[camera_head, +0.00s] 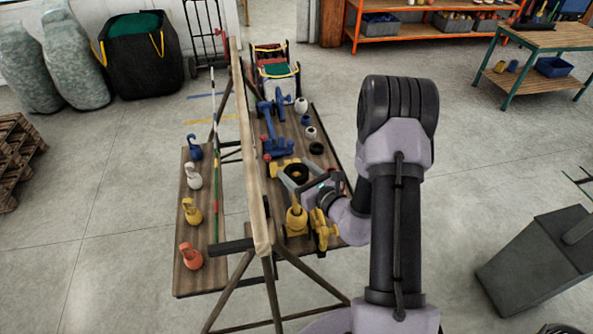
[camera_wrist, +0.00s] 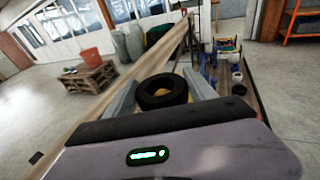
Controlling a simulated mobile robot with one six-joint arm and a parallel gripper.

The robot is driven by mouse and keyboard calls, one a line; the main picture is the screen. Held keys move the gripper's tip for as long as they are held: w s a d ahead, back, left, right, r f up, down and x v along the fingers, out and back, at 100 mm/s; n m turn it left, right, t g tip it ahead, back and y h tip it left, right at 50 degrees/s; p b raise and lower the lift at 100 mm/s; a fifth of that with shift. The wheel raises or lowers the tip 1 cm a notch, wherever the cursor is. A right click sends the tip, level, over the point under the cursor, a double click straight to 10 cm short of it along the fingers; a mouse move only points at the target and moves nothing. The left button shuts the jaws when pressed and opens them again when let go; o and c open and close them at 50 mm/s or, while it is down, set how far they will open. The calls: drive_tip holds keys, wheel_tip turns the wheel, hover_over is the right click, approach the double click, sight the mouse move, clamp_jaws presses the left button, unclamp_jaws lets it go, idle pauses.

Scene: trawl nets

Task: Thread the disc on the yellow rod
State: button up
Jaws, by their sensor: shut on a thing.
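My gripper (camera_head: 297,177) is shut on a black ring-shaped disc (camera_head: 296,171), which lies between its two grey fingers above the right-hand bench. In the wrist view the disc (camera_wrist: 161,91) shows as a thick black ring with its hole facing up. Yellow fixtures stand on the bench around and below the gripper; an upright yellow piece (camera_head: 296,214) stands at the near end, nearer the camera than the disc. Another yellow part (camera_head: 320,229) stands beside it. I cannot tell which part is the yellow rod's free end, as the gripper and disc cover some of it.
A wooden beam (camera_head: 246,140) runs along the bench's left side. Blue fixtures (camera_head: 274,146) stand farther back, with white and black round pieces (camera_head: 310,132) to their right. Several coloured hooked weights (camera_head: 192,212) stand on the left board. My arm covers the bench's right side.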

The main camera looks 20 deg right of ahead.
drive_tip(key=o, duration=1.5)
drive_tip(key=shift+s, duration=0.1)
drive_tip(key=p+v, duration=0.3)
drive_tip(key=v, duration=1.4)
drive_tip(key=shift+s+d+r, duration=0.1)
drive_tip(key=shift+s, duration=0.05)
